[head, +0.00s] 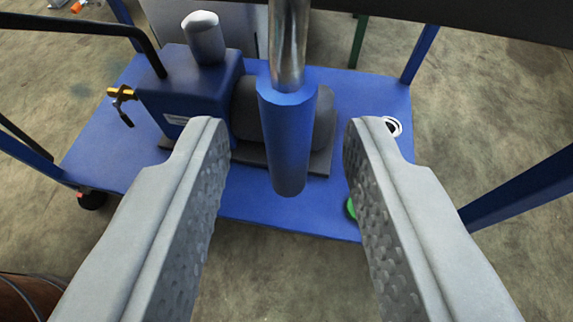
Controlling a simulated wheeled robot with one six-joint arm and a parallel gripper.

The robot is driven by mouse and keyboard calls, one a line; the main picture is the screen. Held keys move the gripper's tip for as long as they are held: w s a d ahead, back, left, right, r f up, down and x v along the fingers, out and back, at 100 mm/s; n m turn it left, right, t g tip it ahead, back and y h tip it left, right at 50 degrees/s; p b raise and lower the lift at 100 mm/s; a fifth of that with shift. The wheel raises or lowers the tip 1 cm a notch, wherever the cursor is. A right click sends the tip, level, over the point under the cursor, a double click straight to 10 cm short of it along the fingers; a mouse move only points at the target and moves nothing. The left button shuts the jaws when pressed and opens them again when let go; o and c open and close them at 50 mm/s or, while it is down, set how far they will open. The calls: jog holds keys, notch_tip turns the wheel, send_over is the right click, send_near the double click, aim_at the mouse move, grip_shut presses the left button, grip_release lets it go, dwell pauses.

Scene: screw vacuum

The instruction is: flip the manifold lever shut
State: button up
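A lever with a thick blue grip (288,140) on a shiny metal rod (289,40) hangs down in the middle of the head view, and it looks like the manifold lever. The rod's upper end is cut off by the top edge, so its pivot is not seen. My gripper (278,150) is open. Its two grey fingers stand left and right of the blue grip, with a visible gap on each side in the picture. Whether the grip lies at the fingertips or beyond them cannot be told for sure.
Behind the lever is a blue cart (370,105) carrying a dark blue pump (190,95) with a grey-white cap and a brass valve (122,93). A white ring (393,126) lies on the cart's right. A dark beam (450,18) crosses the top right. Concrete floor surrounds the cart.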

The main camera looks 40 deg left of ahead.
jog(key=v, duration=1.3)
jog(key=shift+r, duration=0.1)
